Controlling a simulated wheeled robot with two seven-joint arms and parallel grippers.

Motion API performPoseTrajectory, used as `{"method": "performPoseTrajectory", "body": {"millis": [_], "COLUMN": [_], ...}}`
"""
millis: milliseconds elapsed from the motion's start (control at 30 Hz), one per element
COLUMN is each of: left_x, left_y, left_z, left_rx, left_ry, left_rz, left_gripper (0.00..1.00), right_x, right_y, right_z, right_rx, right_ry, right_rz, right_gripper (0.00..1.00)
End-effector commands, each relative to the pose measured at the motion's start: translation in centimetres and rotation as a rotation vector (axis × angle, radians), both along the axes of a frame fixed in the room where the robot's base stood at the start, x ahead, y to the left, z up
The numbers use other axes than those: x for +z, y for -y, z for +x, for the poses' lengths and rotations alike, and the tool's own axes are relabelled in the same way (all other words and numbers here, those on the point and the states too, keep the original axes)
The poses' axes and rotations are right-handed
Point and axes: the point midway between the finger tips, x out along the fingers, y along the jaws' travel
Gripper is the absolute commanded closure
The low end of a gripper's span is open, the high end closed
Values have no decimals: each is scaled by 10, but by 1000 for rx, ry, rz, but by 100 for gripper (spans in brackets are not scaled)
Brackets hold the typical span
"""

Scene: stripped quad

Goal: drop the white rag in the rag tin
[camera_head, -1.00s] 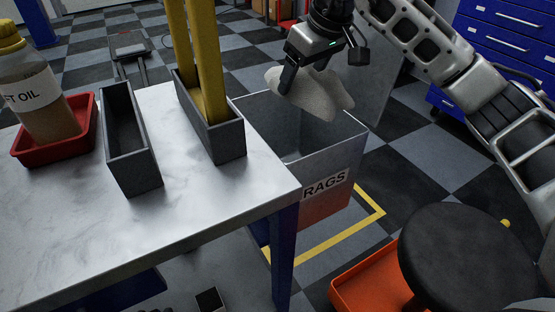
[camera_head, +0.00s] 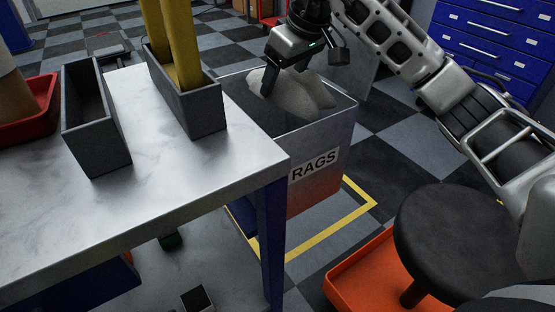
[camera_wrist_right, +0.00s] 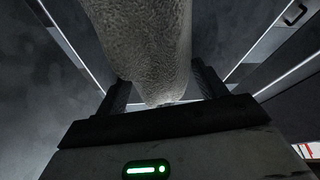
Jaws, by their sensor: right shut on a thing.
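The white rag (camera_head: 303,95) hangs bunched from my right gripper (camera_head: 268,88), which is shut on it. The rag is over the open top of the rag tin (camera_head: 335,128), a grey square bin with a "RAGS" label and a reddish lower part. The rag's lower end looks at or just inside the tin's mouth. In the right wrist view the rag (camera_wrist_right: 145,40) fills the space between the two dark fingers (camera_wrist_right: 165,92), with the tin's rim edges (camera_wrist_right: 262,48) on both sides. My left gripper is not in view.
A metal-topped bench (camera_head: 170,180) stands left of the tin, close to it. On it are two grey boxes, one (camera_head: 190,108) holding yellow upright pieces, and a red tray (camera_head: 30,115). A black stool (camera_head: 450,240) and an orange tray (camera_head: 350,280) stand at right front.

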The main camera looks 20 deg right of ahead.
Motion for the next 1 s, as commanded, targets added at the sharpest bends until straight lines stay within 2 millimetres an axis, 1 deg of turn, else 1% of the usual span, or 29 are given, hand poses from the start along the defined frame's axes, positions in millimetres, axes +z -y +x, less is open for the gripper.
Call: {"method": "performPoseTrajectory", "body": {"millis": [200,233,267,300,333,567,667,767,867,1000], "left_x": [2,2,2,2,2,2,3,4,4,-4], "left_y": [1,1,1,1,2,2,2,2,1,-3], "left_z": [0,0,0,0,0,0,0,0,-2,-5], "left_rx": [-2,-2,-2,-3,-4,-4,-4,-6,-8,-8], "left_ry": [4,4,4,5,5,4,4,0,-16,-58], "left_rz": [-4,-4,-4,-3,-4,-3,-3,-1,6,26], "left_gripper": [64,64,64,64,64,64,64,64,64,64], "right_x": [0,0,0,0,0,0,4,15,33,66], "right_y": [0,0,0,0,0,0,1,3,6,11], "right_z": [0,0,0,0,0,0,-1,-4,-11,-23], "right_rx": [0,0,0,0,0,0,-1,-2,-3,-2], "right_ry": [0,0,0,0,0,0,2,3,5,5], "right_rz": [0,0,0,0,0,-1,-1,-2,-2,-3], "right_gripper": [47,26,18,7,4,4,4,4,4,4]}}
